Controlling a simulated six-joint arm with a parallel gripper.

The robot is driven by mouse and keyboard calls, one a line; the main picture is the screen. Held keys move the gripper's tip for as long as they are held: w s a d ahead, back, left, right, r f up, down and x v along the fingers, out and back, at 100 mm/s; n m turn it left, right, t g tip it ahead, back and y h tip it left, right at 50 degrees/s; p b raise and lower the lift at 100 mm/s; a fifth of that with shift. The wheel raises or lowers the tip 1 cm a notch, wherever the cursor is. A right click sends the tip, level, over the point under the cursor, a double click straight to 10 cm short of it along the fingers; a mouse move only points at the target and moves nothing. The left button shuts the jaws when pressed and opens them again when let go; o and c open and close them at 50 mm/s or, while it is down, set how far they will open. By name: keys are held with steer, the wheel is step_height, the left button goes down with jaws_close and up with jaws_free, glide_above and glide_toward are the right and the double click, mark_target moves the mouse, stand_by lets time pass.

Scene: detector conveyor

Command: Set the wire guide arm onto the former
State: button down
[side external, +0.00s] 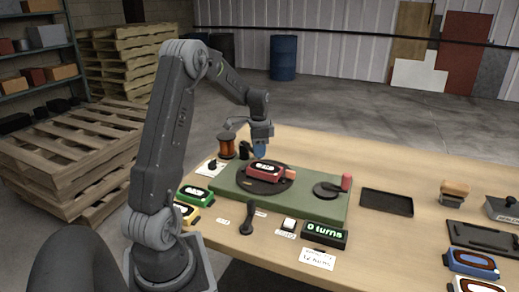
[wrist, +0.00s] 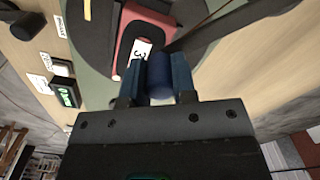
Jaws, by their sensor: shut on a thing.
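My gripper (side external: 261,153) is shut on a blue cylinder (wrist: 160,76), which looks like the knob of the wire guide arm. In the wrist view a thin dark bar (wrist: 205,30), probably that arm, runs from near the knob to the upper right. In the side view my gripper is above the back of a red block (side external: 264,172) with a white label. The block lies on a dark round disc (side external: 246,184), apparently the former, on a green base (side external: 300,207). The red block also shows in the wrist view (wrist: 128,28). I cannot tell whether knob and former touch.
A copper wire spool (side external: 226,147) and a short black post (side external: 244,151) stand behind the base. A crank with a red handle (side external: 346,182) is on its right. A counter (side external: 324,234) reads "0 turns". A dark tray (side external: 386,203) lies further right. Green and yellow units sit at left.

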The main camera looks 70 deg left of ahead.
steer(key=c, duration=0.9)
jaws_free()
steer(key=shift+r, duration=0.1)
step_height(320, 180, up, 14)
steer(key=shift+f, duration=0.15)
steer(key=s+d+r+n+t+y, duration=0.1)
steer(key=d+r, duration=0.1)
steer(key=d, duration=0.8)
steer(key=s+d+r+t, duration=0.1)
steer(key=d+r, duration=0.1)
steer(key=d, duration=0.9)
steer(key=s+d+f+t, duration=0.1)
steer(key=s+d, duration=0.3)
steer(key=s+d+f+n+t, duration=0.1)
steer(key=s+d+f, duration=0.1)
steer(key=d, duration=0.3)
steer(key=s+d+f+n+t+h, duration=0.1)
steer(key=s+d+f, duration=0.1)
steer(key=s+d, duration=0.2)
steer(key=shift+s+d+t, duration=0.3)
steer(key=shift+s, duration=0.5)
